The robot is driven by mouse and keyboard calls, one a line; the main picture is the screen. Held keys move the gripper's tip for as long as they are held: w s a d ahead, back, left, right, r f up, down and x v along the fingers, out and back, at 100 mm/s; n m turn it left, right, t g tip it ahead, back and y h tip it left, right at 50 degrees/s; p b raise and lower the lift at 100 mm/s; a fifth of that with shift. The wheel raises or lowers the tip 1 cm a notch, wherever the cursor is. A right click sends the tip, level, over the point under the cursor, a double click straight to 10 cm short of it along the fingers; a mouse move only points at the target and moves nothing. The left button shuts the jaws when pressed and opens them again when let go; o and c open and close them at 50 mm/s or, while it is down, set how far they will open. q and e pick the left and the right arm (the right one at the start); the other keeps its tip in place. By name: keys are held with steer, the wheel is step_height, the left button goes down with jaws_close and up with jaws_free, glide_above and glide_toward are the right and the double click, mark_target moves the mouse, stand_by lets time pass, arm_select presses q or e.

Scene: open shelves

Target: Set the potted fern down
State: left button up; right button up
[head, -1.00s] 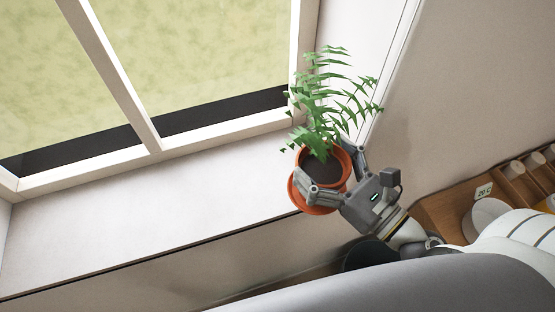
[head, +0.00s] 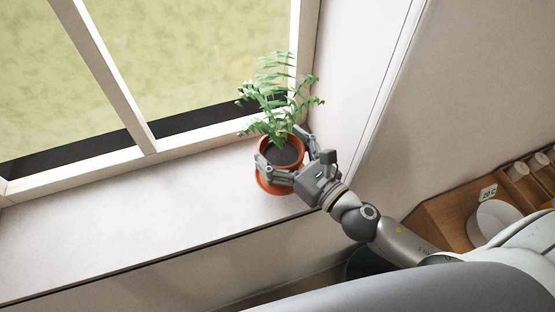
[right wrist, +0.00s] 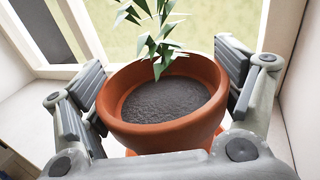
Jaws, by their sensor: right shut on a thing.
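The potted fern (head: 281,153) is a green fern in a terracotta pot with dark soil and an orange saucer beneath. In the head view it is over the right end of the white window sill (head: 130,222), near the window. I cannot tell whether the saucer touches the sill. My right gripper (head: 282,163) is shut on the pot, one finger on each side. In the right wrist view the pot (right wrist: 165,130) stands between the finger pads, its soil showing and the top of the fern cut off. My left gripper is not in view.
The window frame (head: 150,150) runs behind the sill, and a side wall closes its right end. The sill to the left of the pot is bare. A wooden shelf unit (head: 440,215) with a white round item (head: 492,220) is at the right.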

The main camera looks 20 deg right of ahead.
mark_target(278, 159)
steer(key=shift+w+a+f, duration=0.15)
steer(key=shift+w+f, duration=0.05)
steer(key=shift+f, duration=0.05)
steer(key=f+b, duration=0.3)
steer(key=shift+w+f+b, duration=0.15)
steer(key=shift+w+b, duration=0.05)
steer(key=shift+b, duration=0.15)
steer(key=shift+f, duration=0.15)
steer(key=o, duration=1.4)
steer(key=shift+f, duration=0.1)
steer(key=shift+c, duration=0.2)
steer(key=shift+s, duration=0.1)
